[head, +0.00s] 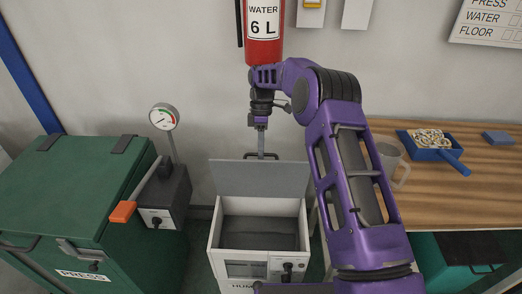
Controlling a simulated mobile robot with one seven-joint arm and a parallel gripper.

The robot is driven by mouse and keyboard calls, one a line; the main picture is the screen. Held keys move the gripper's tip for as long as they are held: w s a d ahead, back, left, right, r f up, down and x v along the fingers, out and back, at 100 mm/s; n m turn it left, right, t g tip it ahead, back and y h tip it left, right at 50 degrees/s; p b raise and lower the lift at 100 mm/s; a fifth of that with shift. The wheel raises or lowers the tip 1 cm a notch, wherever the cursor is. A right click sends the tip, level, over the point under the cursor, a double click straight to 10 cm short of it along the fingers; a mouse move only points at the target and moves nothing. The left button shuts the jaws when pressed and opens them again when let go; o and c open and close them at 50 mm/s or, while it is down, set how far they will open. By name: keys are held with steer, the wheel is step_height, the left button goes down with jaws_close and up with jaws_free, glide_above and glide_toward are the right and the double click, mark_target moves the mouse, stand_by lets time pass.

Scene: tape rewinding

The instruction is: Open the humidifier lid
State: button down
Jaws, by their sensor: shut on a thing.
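The humidifier (230,255) is a white box on the floor in the lower middle of the head view. Its grey lid (262,179) is raised and tilted back above the far edge, so the dark inside shows. A dark handle (250,156) sits on the lid's upper edge. My gripper (261,150) points down at this handle and is shut on it. The exact finger contact is too small to see. My purple arm covers part of the area right of the humidifier.
A green press (70,190) with a gauge (163,117) and an orange-tipped lever (123,211) stands at the left. A wooden table (450,190) at the right holds a mug (390,160) and a blue tray (428,154). A red water extinguisher (264,40) hangs behind my wrist.

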steer(key=c, duration=1)
jaws_free()
steer(key=shift+d+f, duration=0.15)
steer(key=shift+f, duration=0.25)
steer(key=shift+o, duration=0.6)
steer(key=shift+r, duration=0.15)
steer(key=shift+r, duration=0.15)
steer(key=v, duration=1.1)
steer(key=shift+w+r, duration=0.15)
steer(key=shift+r, duration=0.15)
steer(key=shift+r, duration=0.1)
